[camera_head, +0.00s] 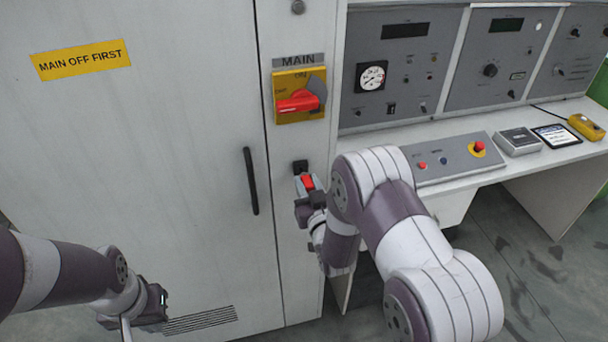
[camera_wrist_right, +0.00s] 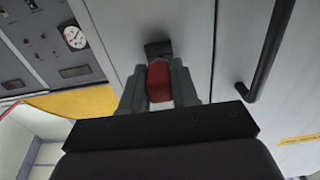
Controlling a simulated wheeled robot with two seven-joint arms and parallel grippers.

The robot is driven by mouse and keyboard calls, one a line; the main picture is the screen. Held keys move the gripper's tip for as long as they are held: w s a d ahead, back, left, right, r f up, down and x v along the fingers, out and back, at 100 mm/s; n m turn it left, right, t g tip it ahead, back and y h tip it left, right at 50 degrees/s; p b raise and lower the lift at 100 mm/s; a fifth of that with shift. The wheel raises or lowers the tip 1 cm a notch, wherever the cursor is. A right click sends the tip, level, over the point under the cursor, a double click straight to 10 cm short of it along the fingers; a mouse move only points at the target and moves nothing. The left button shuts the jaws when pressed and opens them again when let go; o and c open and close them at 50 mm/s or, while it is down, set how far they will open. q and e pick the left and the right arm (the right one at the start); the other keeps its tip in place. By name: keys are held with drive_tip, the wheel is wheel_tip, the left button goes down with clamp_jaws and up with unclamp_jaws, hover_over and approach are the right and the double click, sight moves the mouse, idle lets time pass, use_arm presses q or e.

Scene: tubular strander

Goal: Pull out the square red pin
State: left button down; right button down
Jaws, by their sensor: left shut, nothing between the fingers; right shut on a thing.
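The square red pin (camera_head: 307,183) shows in the head view just below a small black socket (camera_head: 300,166) on the cabinet's narrow front strip. In the right wrist view the red pin (camera_wrist_right: 160,82) sits between the two fingers of my right gripper (camera_wrist_right: 160,90), with the black socket (camera_wrist_right: 158,49) right beyond it. My right gripper (camera_head: 308,190) is shut on the pin. Whether the pin's inner end is still inside the socket I cannot tell. My left gripper (camera_head: 152,308) is shut and empty, low in front of the cabinet door at the left.
A black vertical door handle (camera_head: 251,181) stands left of the pin. A red rotary main switch (camera_head: 299,100) on a yellow plate is above it. A control desk (camera_head: 455,160) with buttons extends to the right, behind my right arm.

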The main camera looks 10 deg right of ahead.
drive_tip(key=shift+s, duration=1.85)
